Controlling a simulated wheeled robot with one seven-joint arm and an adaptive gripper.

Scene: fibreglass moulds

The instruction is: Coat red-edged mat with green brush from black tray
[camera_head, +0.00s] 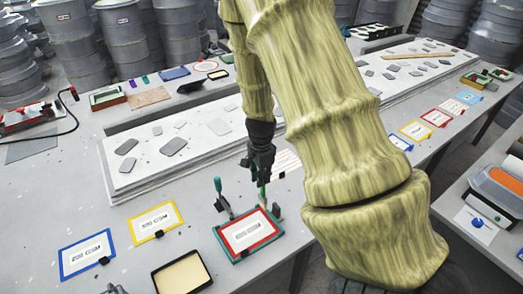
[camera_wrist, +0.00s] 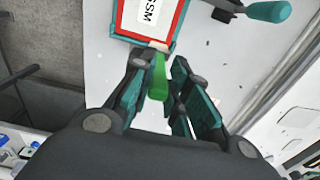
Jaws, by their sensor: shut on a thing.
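The red-edged mat (camera_head: 248,231) lies in a teal frame on the table; its white face carries dark print. It also shows at the top of the wrist view (camera_wrist: 148,14). My gripper (camera_head: 261,177) is just behind the mat's far edge, pointing down. In the wrist view my gripper (camera_wrist: 161,72) is shut on the green brush (camera_wrist: 157,80). The brush's pale bristle end is close to the mat's red edge; I cannot tell if they touch. The black tray (camera_head: 207,264), with cream-coloured contents, stands at the front, left of the mat.
A teal-handled clamp (camera_head: 217,187) stands at the mat's far left corner. Yellow-edged (camera_head: 155,222) and blue-edged (camera_head: 88,255) mats lie to the left. A long white board (camera_head: 190,150) with grey pieces lies behind. Drums line the back.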

